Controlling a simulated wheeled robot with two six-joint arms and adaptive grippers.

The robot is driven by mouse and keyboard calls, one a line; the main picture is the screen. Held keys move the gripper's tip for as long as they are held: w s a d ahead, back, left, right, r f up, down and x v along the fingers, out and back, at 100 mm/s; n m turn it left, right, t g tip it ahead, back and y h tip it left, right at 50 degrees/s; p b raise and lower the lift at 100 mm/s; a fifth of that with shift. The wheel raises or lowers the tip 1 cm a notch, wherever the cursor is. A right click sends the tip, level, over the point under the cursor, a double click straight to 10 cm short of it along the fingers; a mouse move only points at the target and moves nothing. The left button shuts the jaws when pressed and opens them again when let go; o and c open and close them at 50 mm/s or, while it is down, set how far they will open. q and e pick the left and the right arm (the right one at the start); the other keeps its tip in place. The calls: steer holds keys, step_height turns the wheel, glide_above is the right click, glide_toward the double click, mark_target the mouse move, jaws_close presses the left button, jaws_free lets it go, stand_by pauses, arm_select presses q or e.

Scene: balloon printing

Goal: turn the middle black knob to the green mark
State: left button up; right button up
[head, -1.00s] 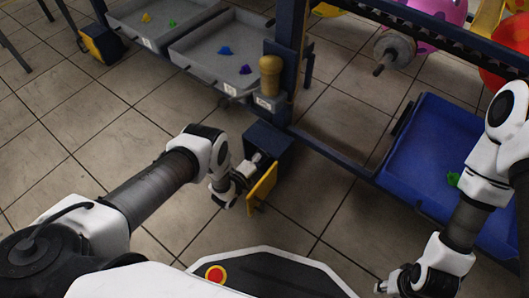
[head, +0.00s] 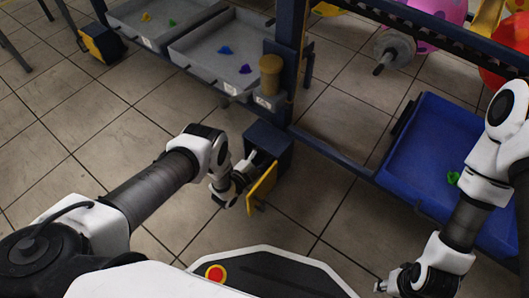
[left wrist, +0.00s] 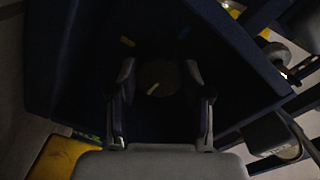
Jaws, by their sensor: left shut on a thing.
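A dark round knob (left wrist: 160,78) with a pale pointer line shows dimly in the left wrist view, between the two fingers of my left gripper (left wrist: 160,100). The fingers are closed on its sides. An orange mark (left wrist: 127,41) and a blue mark (left wrist: 183,32) lie beyond it on the dark panel; I cannot make out a green mark for certain. In the head view, my left gripper (head: 246,171) reaches to the blue box (head: 270,143) with the open yellow door (head: 262,187), and the knob is hidden there. My right gripper (head: 385,286) is low at the right, too small to read.
Grey trays (head: 196,47) with small coloured pieces stand at the back left. A gold-brown cylinder (head: 271,76) stands on the frame above the box. A blue bin (head: 425,165) is at the right. The floor left of the box is clear.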

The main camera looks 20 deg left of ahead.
stand_by(0.3)
arm_select(q)
steer(key=o, duration=1.2)
steer(key=shift+c, duration=0.2)
steer(key=v, duration=1.2)
steer(key=shift+w, duration=0.1)
